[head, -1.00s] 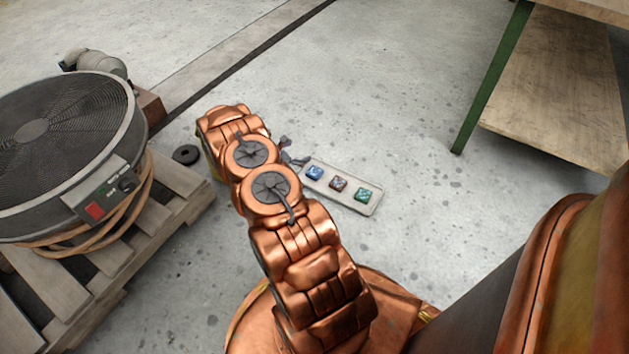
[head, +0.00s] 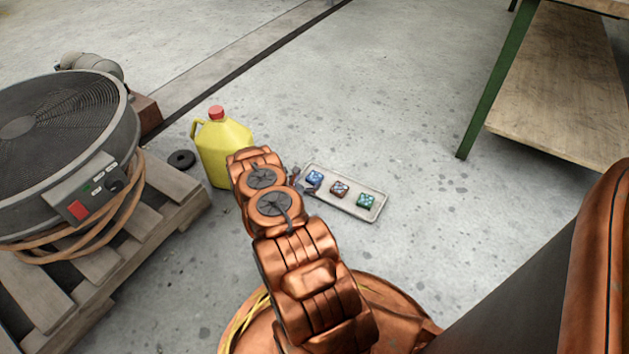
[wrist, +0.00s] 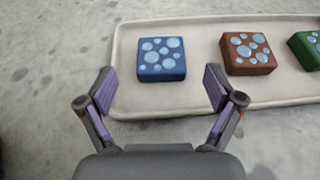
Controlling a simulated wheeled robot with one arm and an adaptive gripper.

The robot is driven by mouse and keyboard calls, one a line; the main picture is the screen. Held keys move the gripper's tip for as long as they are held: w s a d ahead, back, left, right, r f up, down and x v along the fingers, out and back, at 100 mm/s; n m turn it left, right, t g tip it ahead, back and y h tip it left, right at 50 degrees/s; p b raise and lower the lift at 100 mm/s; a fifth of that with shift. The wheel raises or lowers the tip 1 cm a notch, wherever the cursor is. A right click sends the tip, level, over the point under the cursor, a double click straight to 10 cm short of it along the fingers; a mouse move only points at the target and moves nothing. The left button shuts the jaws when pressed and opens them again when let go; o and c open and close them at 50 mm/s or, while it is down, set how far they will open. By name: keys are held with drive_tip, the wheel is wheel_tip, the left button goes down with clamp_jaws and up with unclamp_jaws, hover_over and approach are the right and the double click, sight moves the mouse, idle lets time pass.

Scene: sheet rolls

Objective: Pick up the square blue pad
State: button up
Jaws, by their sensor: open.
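The square blue pad (wrist: 161,68) has pale round spots on top. My gripper (wrist: 158,88) is open in the wrist view. Its two fingers are apart, left and right of the blue pad and slightly short of it, with nothing between them. In the head view my gripper (head: 299,182) is small and partly hidden by my arm, beside the tray's left end.
A brown pad (wrist: 248,55) and a green pad (wrist: 308,48) lie in a row right of the blue one. A yellow jug (head: 222,147) stands left of my arm. A large fan (head: 65,150) rests on a wooden pallet (head: 160,215). Floor beyond the tray is clear.

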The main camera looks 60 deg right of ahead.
sight(314, 177)
drive_tip(key=b+x, duration=0.2)
drive_tip(key=x, duration=0.2)
drive_tip(key=shift+f+b, duration=0.15)
drive_tip(key=shift+b, duration=0.25)
drive_tip(key=shift+d, duration=0.2)
drive_tip(key=shift+c, duration=0.3)
drive_tip(key=c, duration=1.2)
drive_tip(key=shift+r, duration=0.25)
drive_tip(key=shift+c, duration=0.2)
